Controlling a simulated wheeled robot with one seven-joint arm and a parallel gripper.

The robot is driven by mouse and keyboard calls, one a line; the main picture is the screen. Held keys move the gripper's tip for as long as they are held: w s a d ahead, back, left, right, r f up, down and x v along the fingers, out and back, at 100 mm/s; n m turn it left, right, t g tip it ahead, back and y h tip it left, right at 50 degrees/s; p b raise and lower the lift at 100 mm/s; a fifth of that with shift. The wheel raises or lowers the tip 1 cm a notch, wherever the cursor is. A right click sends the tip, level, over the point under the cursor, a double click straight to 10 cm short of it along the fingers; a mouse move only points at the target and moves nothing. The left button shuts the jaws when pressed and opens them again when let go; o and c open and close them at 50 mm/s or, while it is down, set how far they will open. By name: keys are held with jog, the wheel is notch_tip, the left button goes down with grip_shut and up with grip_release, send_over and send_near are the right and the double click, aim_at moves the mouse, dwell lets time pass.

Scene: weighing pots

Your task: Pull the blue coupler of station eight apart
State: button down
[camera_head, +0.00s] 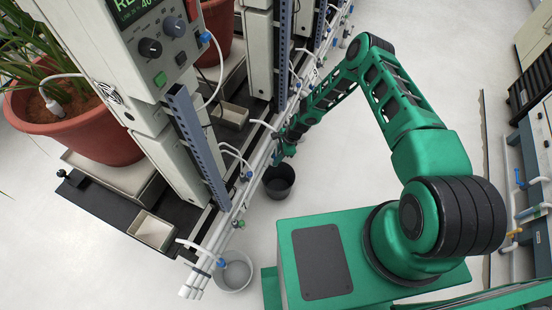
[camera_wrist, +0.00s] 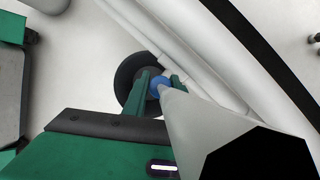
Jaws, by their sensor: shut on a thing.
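My gripper (camera_head: 284,152) is at the white pipes in the head view, just above a black bucket. In the wrist view my gripper (camera_wrist: 159,88) has its two green fingers on either side of a blue coupler (camera_wrist: 159,84), shut on it. A pale grey tapered piece, cut off by a black patch, runs from the coupler toward the camera and hides part of it. Whether the coupler's halves are joined or apart cannot be told. In the head view the held coupler is hidden by my gripper.
White pipes (camera_head: 206,258) run along the weighing stations, with other blue couplers (camera_head: 221,262) on them. The black bucket (camera_head: 279,184) stands under my gripper; a grey bucket (camera_head: 235,276) stands nearer. Potted plants (camera_head: 75,125) are at left.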

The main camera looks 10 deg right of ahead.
aim_at(274, 157)
jog(key=shift+w+r, duration=0.15)
jog(key=shift+r, duration=1.6)
jog(key=c, duration=1.6)
grip_release()
jog(key=shift+r, duration=0.1)
jog(key=v, duration=1)
jog(key=shift+r, duration=0.35)
